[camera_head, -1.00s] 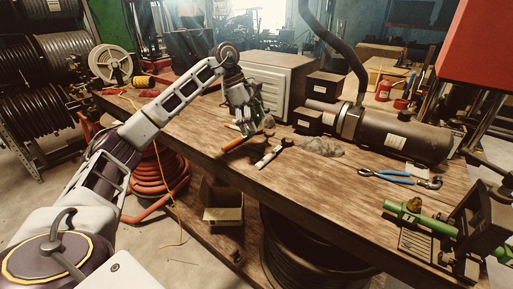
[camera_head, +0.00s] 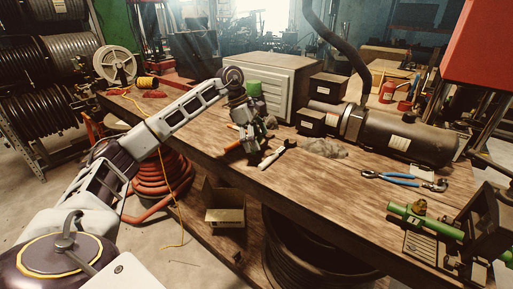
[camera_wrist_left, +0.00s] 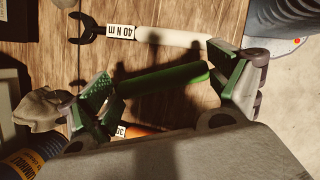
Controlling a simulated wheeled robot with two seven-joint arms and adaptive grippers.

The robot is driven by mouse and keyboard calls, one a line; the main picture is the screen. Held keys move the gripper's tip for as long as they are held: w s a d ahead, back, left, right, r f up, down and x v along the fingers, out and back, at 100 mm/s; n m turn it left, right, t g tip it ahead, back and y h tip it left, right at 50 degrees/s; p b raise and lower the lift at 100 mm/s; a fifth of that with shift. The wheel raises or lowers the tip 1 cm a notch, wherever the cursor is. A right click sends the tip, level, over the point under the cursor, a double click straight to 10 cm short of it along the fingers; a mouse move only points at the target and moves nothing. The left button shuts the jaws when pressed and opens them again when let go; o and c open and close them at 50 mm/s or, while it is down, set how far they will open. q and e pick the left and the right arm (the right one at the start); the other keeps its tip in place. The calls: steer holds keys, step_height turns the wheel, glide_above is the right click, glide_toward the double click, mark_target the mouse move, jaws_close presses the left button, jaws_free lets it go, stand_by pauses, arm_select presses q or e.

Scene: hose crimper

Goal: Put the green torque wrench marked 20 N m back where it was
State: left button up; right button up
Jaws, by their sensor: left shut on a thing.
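My left gripper (camera_head: 256,146) is low over the middle of the workbench. In the left wrist view, a green wrench handle (camera_wrist_left: 165,78) runs between its fingers (camera_wrist_left: 163,92), and the gripper is shut on it. The green wrench's head and label are hidden, and I cannot tell whether it touches the bench. A white-handled wrench marked 40 N m (camera_wrist_left: 165,36) lies beside it; it also shows in the head view (camera_head: 272,158). An orange-handled wrench (camera_wrist_left: 138,130) lies on the other side, its label partly covered. My right gripper is not in view.
Blue-handled pliers (camera_head: 398,180) and a green tube in a fixture (camera_head: 425,221) are at the right of the bench (camera_head: 320,195). A large dark cylinder (camera_head: 405,138) and a grey cabinet (camera_head: 280,85) stand behind. The bench front is mostly clear.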

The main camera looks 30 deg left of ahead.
arm_select(q)
step_height(320, 180, down, 3)
steer(key=shift+r, duration=0.1)
steer(key=shift+f, duration=0.35)
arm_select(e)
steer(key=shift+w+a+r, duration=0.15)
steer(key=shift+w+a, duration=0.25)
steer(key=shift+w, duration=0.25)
arm_select(q)
steer(key=shift+f, duration=0.15)
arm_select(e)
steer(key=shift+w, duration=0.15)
